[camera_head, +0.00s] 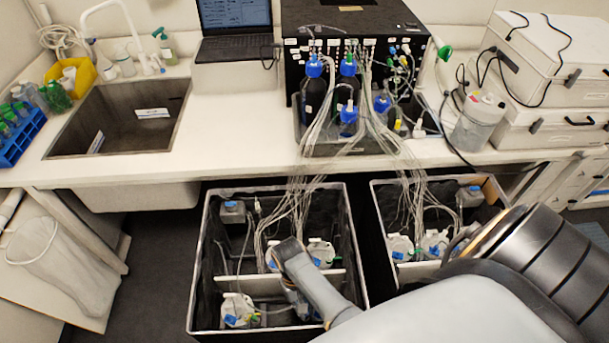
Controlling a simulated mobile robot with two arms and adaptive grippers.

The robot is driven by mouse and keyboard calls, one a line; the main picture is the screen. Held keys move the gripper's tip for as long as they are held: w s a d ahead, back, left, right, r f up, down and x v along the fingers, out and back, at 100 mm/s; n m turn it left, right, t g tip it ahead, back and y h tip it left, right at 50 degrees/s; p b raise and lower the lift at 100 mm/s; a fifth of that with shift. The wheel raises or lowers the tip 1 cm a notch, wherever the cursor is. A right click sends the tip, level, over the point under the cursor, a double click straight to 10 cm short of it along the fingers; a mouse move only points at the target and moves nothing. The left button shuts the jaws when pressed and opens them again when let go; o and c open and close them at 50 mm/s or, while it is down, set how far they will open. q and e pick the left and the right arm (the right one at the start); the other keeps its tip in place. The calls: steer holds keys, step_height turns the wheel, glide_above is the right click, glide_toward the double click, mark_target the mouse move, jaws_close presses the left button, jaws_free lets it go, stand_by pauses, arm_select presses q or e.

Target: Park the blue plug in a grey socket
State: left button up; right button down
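My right arm comes in from the lower right and reaches down into the left black box (192,275). Its grey end part shows there, but the fingertips are hidden or too small to make out, so I cannot tell what they hold. Blue plug-like pieces show on the white round units, one at the front left of this box (239,311) and others farther back (321,254). I cannot tell which is the blue plug. A small grey block with a blue top (232,211) sits at the box's back left; I cannot clearly make out a grey socket. My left gripper is not in view.
A right black box (376,205) holds more white units (400,247) and another grey block (470,196). Bundled thin tubes (298,205) hang from blue-capped bottles (347,85) on the bench into both boxes. A white partition crosses the left box. A sink (125,115) is at the left.

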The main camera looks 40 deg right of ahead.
steer(key=shift+f+b, duration=0.45)
steer(key=shift+f, duration=0.45)
stand_by(0.7)
steer(key=c, duration=1.3)
jaws_free()
